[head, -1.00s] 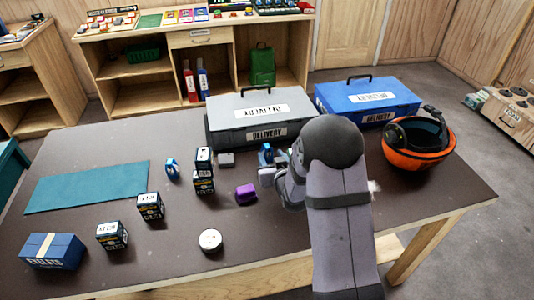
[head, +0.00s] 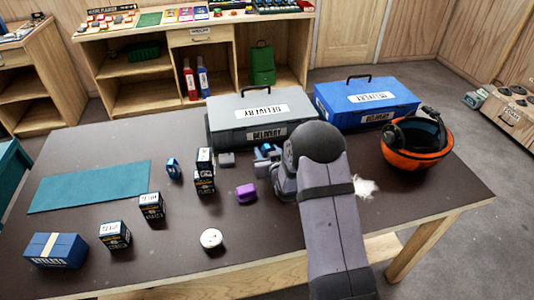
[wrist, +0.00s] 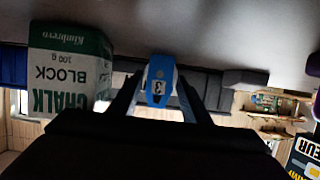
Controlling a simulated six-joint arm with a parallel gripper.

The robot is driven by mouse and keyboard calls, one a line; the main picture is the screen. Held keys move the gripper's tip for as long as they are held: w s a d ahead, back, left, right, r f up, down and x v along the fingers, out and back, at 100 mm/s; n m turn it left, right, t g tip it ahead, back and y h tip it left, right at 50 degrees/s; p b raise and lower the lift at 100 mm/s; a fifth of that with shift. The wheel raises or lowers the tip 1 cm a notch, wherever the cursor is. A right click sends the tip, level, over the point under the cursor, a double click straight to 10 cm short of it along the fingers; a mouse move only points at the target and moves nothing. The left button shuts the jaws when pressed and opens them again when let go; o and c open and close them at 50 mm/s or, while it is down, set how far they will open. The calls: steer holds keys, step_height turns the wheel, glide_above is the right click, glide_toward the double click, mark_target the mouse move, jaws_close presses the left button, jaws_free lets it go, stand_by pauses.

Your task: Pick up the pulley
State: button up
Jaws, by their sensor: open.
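A small blue piece with a pale marked face (wrist: 160,82), which looks like the pulley, lies between the two fingers of my gripper (wrist: 163,98) in the wrist view. The fingers are open, one on each side of it; I cannot tell whether they touch it. In the head view my gripper (head: 275,168) is low over the table, in front of the grey box, with blue (head: 266,150) showing just beyond it. My arm hides part of this spot. Another small blue item (head: 173,168) stands farther left on the table.
A chalk block box (wrist: 70,70) appears upside down beside the fingers in the wrist view. A grey delivery box (head: 225,128) and a blue one (head: 340,110) stand behind. A purple item (head: 246,193), stacked small boxes (head: 204,171) and a white roll (head: 211,239) are left; an orange helmet (head: 415,160) is right.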

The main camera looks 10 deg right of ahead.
mark_target(267, 146)
steer(key=c, duration=0.8)
steer(key=shift+r, duration=0.1)
steer(key=shift+r+b, duration=0.6)
steer(key=shift+r, duration=4.35)
steer(key=shift+c, duration=0.2)
